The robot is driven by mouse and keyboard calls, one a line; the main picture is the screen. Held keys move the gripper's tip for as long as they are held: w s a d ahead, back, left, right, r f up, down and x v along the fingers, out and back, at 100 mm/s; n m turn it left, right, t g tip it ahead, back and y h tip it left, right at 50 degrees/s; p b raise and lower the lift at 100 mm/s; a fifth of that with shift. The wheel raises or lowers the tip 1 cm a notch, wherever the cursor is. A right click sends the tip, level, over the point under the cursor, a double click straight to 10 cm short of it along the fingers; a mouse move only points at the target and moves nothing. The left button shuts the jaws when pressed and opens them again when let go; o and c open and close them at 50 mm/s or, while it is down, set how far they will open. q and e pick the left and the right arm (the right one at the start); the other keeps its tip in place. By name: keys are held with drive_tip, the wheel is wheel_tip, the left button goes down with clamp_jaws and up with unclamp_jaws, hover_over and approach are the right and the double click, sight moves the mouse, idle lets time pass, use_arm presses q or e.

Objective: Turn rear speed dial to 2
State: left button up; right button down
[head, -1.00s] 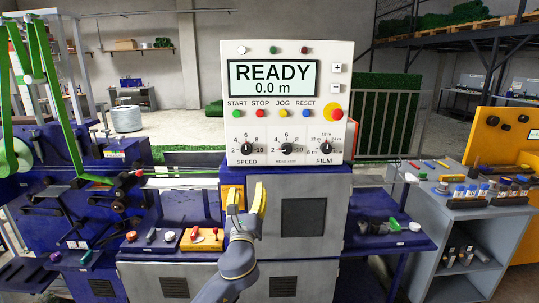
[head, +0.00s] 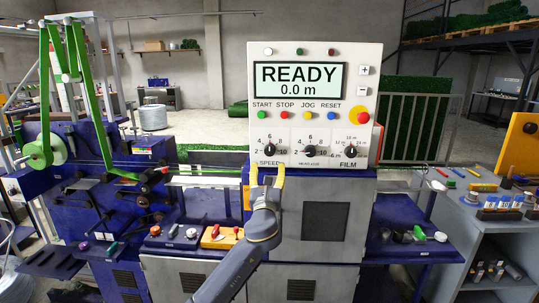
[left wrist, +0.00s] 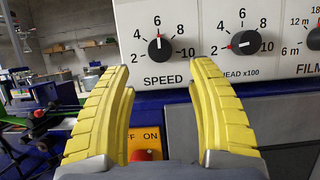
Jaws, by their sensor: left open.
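The control panel (head: 258,100) carries a SPEED dial (head: 268,149), a middle dial (head: 310,151) whose small label seems to read HEAD x100, and a FILM dial (head: 352,151). In the left wrist view the SPEED dial (left wrist: 160,48) has its white line up, near 6. The middle dial (left wrist: 244,43) has a red mark on its left near 2; its exact setting is unclear. My left gripper (head: 267,171) is open and empty, its yellow fingers just below the SPEED dial and apart from it. It also shows in the left wrist view (left wrist: 162,70). My right gripper is not seen.
A red emergency button (head: 363,118) and a row of coloured buttons sit above the dials. An orange OFF/ON switch box (left wrist: 146,145) is below, between the fingers. The space before the panel is clear.

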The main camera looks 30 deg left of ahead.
sight(270, 153)
use_arm(q)
drive_tip(key=x, duration=0.8)
drive_tip(key=shift+w, duration=0.1)
drive_tip(key=shift+c, duration=0.4)
clamp_jaws()
drive_tip(key=shift+n, duration=0.3)
